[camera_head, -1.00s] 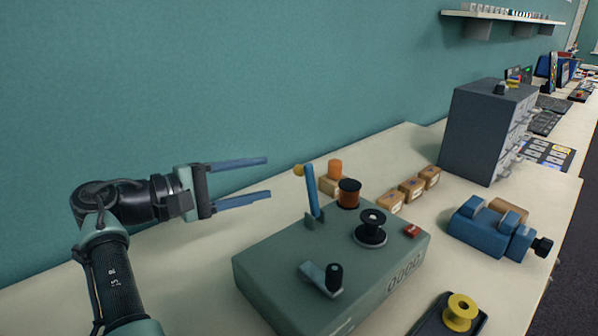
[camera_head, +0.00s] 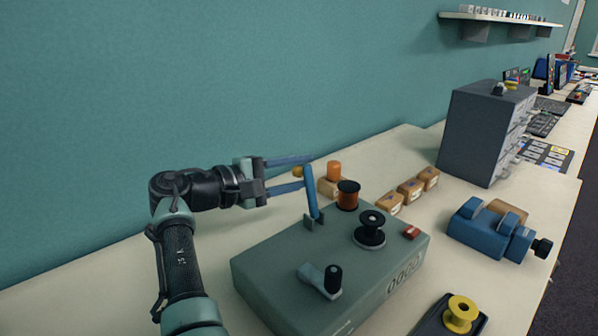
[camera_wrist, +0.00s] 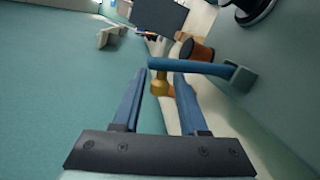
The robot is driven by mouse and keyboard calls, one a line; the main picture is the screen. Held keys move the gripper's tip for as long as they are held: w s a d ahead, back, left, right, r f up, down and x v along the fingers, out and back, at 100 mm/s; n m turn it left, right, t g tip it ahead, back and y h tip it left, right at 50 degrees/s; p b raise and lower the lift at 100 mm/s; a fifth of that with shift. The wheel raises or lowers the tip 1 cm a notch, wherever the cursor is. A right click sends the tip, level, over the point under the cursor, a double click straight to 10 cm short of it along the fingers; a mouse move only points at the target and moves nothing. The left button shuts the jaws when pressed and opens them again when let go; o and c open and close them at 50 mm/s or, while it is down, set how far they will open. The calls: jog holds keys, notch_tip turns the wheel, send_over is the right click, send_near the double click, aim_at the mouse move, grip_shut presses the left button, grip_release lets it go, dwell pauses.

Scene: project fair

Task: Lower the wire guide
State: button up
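The wire guide (camera_head: 312,193) is a blue lever standing nearly upright on a bracket of the grey-green winding machine (camera_head: 262,270). In the wrist view the lever (camera_wrist: 205,67) crosses just beyond the fingertips.
A copper wire spool (camera_head: 348,195) and an orange-topped block (camera_head: 333,172) stand close behind the lever. The machine also carries a black spool (camera_head: 371,228) and a crank (camera_head: 325,280). Wooden blocks (camera_head: 410,190) and a blue vise (camera_head: 487,230) are farther right. The wall is close behind.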

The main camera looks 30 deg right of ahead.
grip_shut()
dwell(1.1)
